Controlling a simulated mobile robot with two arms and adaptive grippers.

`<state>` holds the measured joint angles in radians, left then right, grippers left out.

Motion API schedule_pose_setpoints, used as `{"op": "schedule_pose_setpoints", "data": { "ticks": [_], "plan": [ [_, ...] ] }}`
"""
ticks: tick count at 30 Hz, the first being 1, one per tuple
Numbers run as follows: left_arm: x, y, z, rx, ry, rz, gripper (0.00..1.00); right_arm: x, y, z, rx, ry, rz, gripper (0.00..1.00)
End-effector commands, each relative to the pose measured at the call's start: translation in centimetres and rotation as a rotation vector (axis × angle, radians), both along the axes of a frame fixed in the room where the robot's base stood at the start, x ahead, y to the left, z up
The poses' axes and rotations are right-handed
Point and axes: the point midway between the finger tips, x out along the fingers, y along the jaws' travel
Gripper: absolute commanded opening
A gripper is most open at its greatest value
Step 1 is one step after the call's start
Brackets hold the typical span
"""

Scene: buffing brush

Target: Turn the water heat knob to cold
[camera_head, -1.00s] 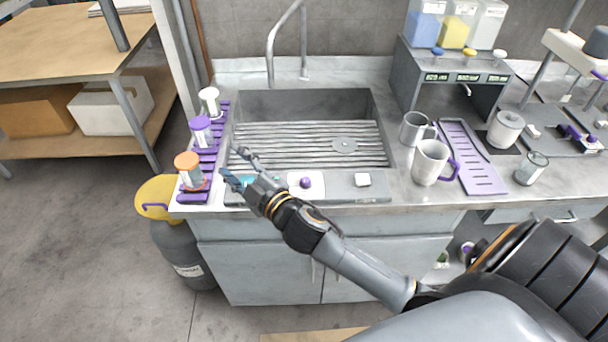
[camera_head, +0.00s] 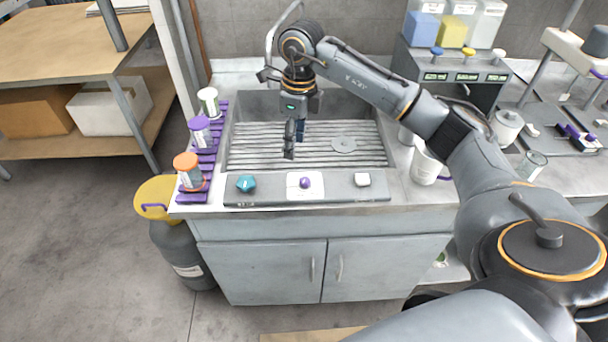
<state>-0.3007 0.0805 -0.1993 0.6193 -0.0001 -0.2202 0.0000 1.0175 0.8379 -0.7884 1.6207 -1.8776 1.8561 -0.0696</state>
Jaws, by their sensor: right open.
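The sink's front panel (camera_head: 335,190) carries a teal knob (camera_head: 245,183) at the left, a purple knob (camera_head: 305,182) on a white plate in the middle, and a white knob (camera_head: 362,180) at the right. I cannot tell from labels which is the water heat knob. My right gripper (camera_head: 295,146) is open and empty, pointing down above the sink basin. It is behind the purple knob in the picture and apart from all the knobs. My left gripper is not in view.
The sink basin (camera_head: 250,155) has a ribbed floor and a tall faucet (camera_head: 270,62) behind, partly hidden by my arm. Several capped jars stand on a purple rack (camera_head: 210,160) at the left. A mug (camera_head: 425,168) stands right of the sink, partly behind my arm.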

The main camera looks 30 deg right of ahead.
Motion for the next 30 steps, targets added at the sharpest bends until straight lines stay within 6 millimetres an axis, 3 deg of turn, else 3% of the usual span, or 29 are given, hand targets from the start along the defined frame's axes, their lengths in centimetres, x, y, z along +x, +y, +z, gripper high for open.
{"op": "schedule_pose_setpoints", "data": {
  "ticks": [3,8,21,30],
  "plan": [
    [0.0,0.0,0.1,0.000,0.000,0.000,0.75,-0.2,-2.2,0.7,-0.075,0.019,-0.026,0.48],
    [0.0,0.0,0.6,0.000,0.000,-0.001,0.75,-0.4,-2.4,-0.6,-0.084,0.029,-0.029,0.48],
    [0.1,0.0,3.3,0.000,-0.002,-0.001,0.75,-0.5,-2.3,-9.4,-0.080,0.028,-0.027,0.48],
    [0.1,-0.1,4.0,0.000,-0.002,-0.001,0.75,-0.4,-2.3,-12.7,-0.079,0.023,-0.026,0.48]
  ]
}}
